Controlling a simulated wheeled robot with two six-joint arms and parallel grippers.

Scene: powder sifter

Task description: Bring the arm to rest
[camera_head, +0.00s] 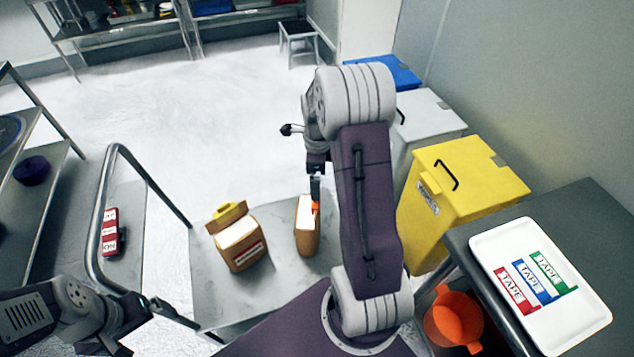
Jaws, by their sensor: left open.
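My left arm enters at the lower left, and its gripper (138,306) is near the cart's left corner. It is open, and no object shows in it; its fingertips are hard to make out. My right arm rises in the middle and bends down, so its gripper (314,188) points down at a tan carton (306,236) with a white panel. A small orange part (316,207) shows at the right fingertips. I cannot tell whether they touch it or the carton, or whether they are shut.
A second, yellow-topped carton (238,245) stands on the grey cart top (215,300), beside the metal rail (100,215). At right are a yellow bin (455,200), an orange container (455,318) and a white tray (585,318) with tape labels. Open floor lies beyond.

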